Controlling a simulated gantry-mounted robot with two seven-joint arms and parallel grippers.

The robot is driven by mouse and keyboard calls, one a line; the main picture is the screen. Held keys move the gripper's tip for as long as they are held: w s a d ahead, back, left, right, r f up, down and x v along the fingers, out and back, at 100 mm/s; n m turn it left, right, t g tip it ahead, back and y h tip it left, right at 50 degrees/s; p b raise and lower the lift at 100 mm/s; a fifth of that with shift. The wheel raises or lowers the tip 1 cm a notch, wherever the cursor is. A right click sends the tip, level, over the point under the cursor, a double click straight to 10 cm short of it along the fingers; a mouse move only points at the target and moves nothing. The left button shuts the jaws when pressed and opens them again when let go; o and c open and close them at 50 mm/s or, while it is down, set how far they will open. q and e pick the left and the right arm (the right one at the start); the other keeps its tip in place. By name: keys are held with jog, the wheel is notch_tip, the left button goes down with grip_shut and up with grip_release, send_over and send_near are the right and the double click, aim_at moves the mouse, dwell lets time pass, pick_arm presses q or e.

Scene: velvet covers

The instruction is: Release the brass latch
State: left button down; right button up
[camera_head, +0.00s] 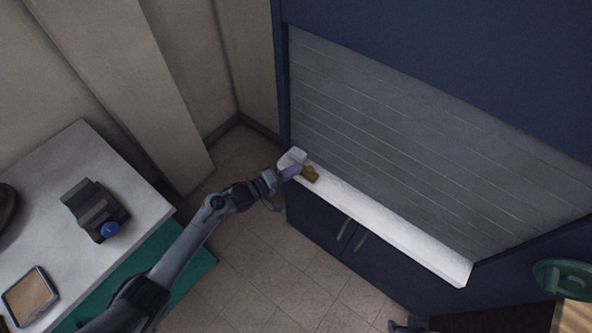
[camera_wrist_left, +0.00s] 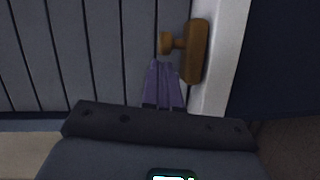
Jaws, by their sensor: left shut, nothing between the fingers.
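The brass latch (camera_head: 310,174) is a small golden-brown piece at the left end of the white ledge, by the grey slatted shutter. In the left wrist view the latch (camera_wrist_left: 196,52) has an oblong plate on the pale strip and a round knob sticking out over the slats. My left gripper (camera_head: 292,171) has purple fingers, pressed together and empty. In the wrist view the closed fingertips (camera_wrist_left: 163,66) are just beside the plate and below the knob. I cannot tell whether they touch the latch. My right gripper cannot be made out.
The white ledge (camera_head: 400,233) runs along the slatted shutter (camera_head: 430,150) of a blue cabinet, with handled doors below. A white-topped table (camera_head: 130,190) at the left bears a dark device (camera_head: 95,208) and a framed tray (camera_head: 44,271). Tiled floor lies between. A green round object (camera_head: 565,279) is at the right.

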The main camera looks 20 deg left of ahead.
pick_arm(q)
jog(key=w+a+p+v, duration=0.1)
jog(key=p+v, duration=0.1)
jog(key=v, duration=1)
jog(key=shift+a, duration=0.2)
pick_arm(e)
jog(key=r, duration=0.1)
jog(key=a+r, duration=0.1)
jog(key=shift+a+r, duration=0.1)
jog(key=shift+r, duration=0.25)
pick_arm(q)
jog(key=shift+w+r, duration=0.15)
